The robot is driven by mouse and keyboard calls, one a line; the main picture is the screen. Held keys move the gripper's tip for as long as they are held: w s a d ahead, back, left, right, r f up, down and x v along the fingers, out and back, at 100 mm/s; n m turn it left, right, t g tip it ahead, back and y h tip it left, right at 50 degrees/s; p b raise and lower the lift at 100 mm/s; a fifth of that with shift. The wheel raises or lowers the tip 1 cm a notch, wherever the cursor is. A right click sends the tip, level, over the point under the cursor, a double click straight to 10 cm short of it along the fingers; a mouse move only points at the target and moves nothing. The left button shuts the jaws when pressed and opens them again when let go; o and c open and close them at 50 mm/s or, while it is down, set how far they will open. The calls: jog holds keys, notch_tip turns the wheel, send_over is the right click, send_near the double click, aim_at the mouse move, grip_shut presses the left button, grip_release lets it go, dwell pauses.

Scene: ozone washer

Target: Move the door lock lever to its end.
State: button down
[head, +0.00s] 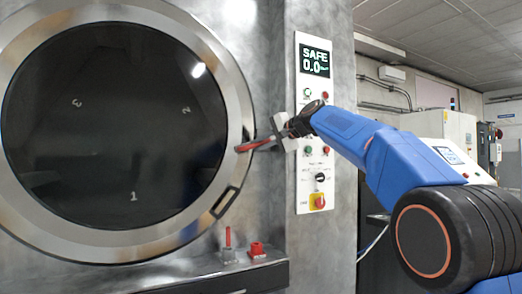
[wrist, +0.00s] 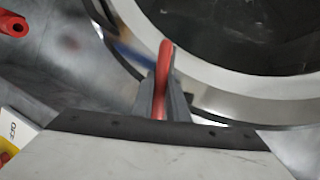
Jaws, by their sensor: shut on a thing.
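The door lock lever, a red bar (head: 246,147), shows at the right rim of the round door (head: 243,95) in the head view. My gripper (head: 272,141) comes in from the right and is shut on this lever. In the wrist view the red lever (wrist: 166,52) rises between the two grey fingers of my gripper (wrist: 160,98), its rounded end sticking out beyond them. The lever's base and pivot are hidden by the fingers and the gripper body.
A control panel (head: 308,190) with a SAFE display (head: 315,60) stands close behind my gripper. Below the door are an upright red pin (head: 228,237) and a red block (head: 256,248) by a dark ledge (head: 220,278). A red part with a hole (wrist: 12,23) shows in the wrist view.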

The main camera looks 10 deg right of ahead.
jog(key=shift+r+m+y, duration=0.3)
jog(key=shift+r+m, duration=0.1)
jog(key=shift+r, duration=0.1)
jog(key=c, duration=1.7)
grip_release()
jog(key=shift+c, duration=0.2)
jog(key=v, duration=1.7)
jog(key=shift+s, duration=0.2)
jog(key=shift+d, duration=0.1)
